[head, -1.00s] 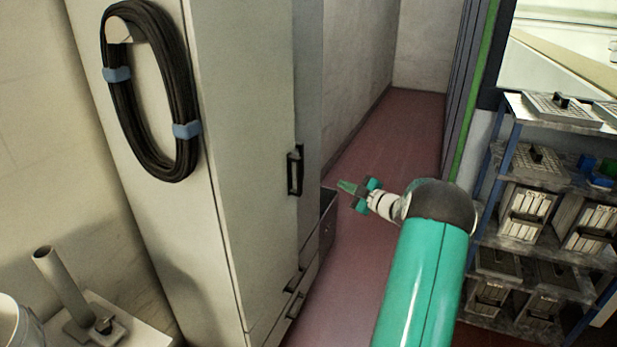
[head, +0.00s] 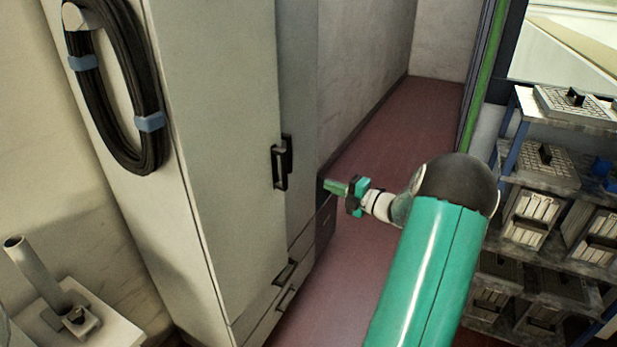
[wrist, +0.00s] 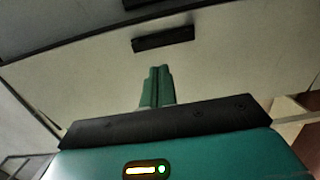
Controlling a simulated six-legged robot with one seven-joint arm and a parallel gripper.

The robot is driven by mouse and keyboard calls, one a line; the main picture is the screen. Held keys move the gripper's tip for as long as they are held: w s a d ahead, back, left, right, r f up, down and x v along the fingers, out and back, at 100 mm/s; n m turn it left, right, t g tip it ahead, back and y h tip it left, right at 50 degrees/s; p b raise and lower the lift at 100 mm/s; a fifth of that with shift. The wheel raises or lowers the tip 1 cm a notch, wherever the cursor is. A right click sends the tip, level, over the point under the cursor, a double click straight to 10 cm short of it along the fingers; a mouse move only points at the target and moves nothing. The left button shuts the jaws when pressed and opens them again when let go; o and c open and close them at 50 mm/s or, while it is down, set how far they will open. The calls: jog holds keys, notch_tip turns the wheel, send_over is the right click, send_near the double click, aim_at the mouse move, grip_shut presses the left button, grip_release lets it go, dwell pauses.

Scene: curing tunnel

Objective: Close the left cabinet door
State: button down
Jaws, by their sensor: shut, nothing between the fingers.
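The tall pale cabinet's near door, the left one (head: 215,140), has a black vertical handle (head: 278,168) at its far edge. The far door (head: 300,110) is a narrow strip beyond it, with its handle (head: 288,155) close by. The near door looks shut or nearly so; I cannot tell whether it is flush. My gripper (head: 334,186) is shut and empty, right of the handles in the picture. In the wrist view my closed fingers (wrist: 157,85) point towards a pale door panel with a black handle (wrist: 163,38) ahead. I see no clear contact.
Drawers with dark handles (head: 286,272) lie below the doors. A coiled black cable (head: 122,90) hangs on the cabinet's side. A shelf rack (head: 545,180) stands at right, near my arm. A stand with a tube (head: 40,275) is at lower left. Red floor (head: 395,150) is clear beyond.

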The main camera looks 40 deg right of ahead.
aim_at(286, 170)
jog(key=x, duration=1.3)
jog(key=shift+w+a, duration=0.15)
jog(key=shift+w, duration=0.15)
